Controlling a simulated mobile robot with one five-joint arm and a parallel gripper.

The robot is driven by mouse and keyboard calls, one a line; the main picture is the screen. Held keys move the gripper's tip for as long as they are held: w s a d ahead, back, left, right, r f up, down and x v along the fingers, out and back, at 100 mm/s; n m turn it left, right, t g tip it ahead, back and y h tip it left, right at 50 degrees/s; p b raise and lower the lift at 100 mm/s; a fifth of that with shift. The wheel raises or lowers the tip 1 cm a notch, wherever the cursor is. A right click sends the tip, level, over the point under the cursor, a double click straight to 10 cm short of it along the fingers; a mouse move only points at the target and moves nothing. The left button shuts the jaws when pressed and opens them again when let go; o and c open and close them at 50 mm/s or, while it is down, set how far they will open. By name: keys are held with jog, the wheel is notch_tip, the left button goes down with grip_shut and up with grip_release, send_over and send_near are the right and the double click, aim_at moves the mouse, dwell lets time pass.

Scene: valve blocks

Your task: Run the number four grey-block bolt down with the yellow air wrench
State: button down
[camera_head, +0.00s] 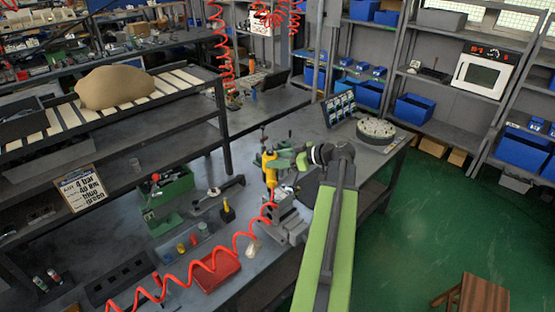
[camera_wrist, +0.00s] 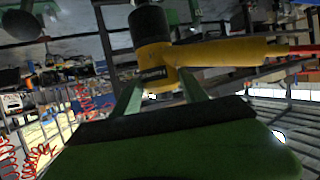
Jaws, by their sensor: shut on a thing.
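The yellow air wrench (camera_head: 269,167) is held in my gripper (camera_head: 284,162) above the bench. In the wrist view my gripper (camera_wrist: 160,95) has its two fingers on either side of the yellow air wrench (camera_wrist: 155,68), whose dark end points to the top of the picture. A red coiled hose (camera_head: 236,243) runs from near the wrench. The grey block (camera_head: 287,220) stands on the bench just below the wrench. Its bolts are too small to tell apart, so I cannot tell which is number four or whether the wrench touches one.
A round grey disc (camera_head: 376,130) and a rack of small boxes (camera_head: 339,108) stand at the bench's far end.

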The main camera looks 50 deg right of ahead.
jog(key=shift+f+b, duration=0.95)
jog(key=shift+b, duration=0.15)
dwell(1.4)
dwell(0.4)
jog(key=shift+r+p, duration=0.65)
notch_tip(320, 180, up, 6)
jog(key=p, duration=0.6)
jog(key=shift+f, duration=0.25)
notch_tip(320, 180, down, 5)
jog(key=b, duration=0.5)
jog(key=shift+f+b, duration=0.9)
jog(key=shift+b, duration=0.2)
dwell(1.5)
